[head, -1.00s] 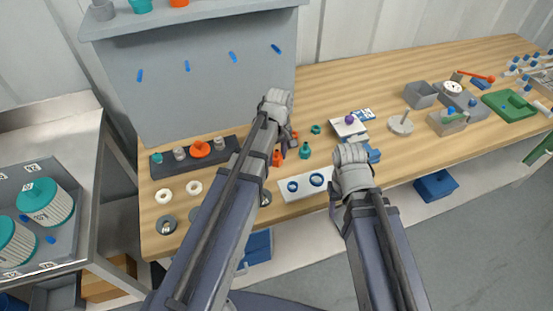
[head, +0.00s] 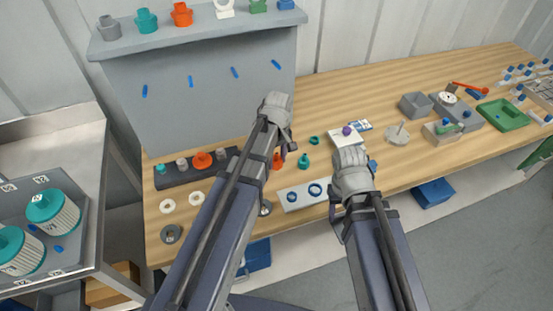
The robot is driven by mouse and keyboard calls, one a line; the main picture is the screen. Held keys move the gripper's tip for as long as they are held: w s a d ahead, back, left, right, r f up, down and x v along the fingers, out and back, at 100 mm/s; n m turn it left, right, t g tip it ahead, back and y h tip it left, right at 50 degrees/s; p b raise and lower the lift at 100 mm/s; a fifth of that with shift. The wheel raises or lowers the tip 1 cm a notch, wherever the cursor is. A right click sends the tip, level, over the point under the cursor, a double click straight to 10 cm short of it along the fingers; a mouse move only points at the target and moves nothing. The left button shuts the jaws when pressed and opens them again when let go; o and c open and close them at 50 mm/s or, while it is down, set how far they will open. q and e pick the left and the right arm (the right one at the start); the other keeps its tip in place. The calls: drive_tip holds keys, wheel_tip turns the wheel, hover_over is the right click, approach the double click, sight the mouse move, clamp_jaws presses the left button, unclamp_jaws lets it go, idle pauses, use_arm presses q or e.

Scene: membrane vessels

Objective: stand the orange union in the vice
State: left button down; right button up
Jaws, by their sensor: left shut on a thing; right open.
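The orange union (head: 277,161) shows beside my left wrist in the head view, partly covered by my arm. My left gripper (head: 284,150) is shut on it; the fingertips are mostly hidden behind my own wrist. The union looks roughly upright, beside a similar teal piece (head: 304,161) on the bench. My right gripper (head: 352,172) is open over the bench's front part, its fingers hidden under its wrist. A blue object (head: 373,165) shows just behind it, mostly covered; I cannot tell whether it is the vice.
A white plate with two blue rings (head: 302,196) lies between my arms. A dark rack (head: 172,179) with fittings stands left. Further right are a white block with a purple knob (head: 345,138), a grey disc with a post (head: 397,135) and a grey bin (head: 415,104). Bare wood lies behind my grippers.

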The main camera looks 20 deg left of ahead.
sight(276, 154)
use_arm(q)
drive_tip(key=shift+r+p, duration=4.9)
drive_tip(key=shift+r, duration=0.6)
wheel_tip(276, 154, down, 5)
drive_tip(key=b, duration=0.5)
drive_tip(key=shift+f, duration=0.1)
